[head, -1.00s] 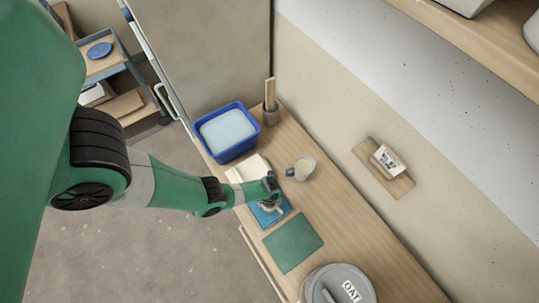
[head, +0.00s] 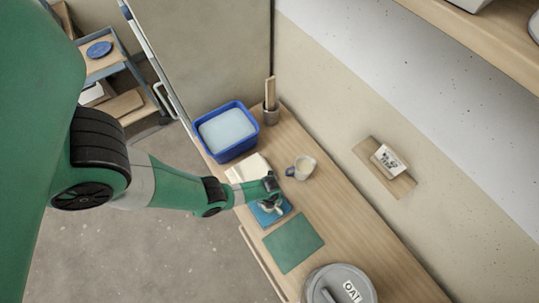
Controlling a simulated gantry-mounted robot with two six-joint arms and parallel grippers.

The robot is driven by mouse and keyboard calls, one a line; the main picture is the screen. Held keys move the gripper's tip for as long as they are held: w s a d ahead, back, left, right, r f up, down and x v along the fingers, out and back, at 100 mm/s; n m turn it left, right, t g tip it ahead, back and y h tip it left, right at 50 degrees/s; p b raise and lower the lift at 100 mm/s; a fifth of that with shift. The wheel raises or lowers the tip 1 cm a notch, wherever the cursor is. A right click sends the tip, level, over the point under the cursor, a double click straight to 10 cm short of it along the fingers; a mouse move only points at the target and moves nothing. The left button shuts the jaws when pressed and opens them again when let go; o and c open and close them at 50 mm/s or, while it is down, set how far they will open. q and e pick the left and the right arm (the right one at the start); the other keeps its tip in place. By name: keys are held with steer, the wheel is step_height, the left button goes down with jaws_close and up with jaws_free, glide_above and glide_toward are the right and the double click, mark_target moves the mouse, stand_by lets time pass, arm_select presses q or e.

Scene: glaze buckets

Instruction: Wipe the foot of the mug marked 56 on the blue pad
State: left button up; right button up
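The blue pad (head: 284,212) lies on the wooden bench. My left gripper (head: 272,202) is directly over it, pointing down, and seems shut on a small pale mug (head: 271,209) low at the pad. The gripper hides much of this mug. I cannot tell whether its foot touches the pad, and no number on it is readable. Another mug, beige with a grey-blue part on its left (head: 305,168), stands apart on the bench beyond the pad. No number shows on it either. My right gripper is not in view.
A pale folded cloth or block (head: 252,167), a blue tub (head: 228,132) and a tool pot (head: 271,117) stand at the far end. Bench right of the pad is clear.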

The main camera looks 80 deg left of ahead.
arm_select(q)
steer(key=shift+f, duration=0.3)
steer(key=shift+w+b, duration=0.15)
steer(key=shift+b, duration=0.15)
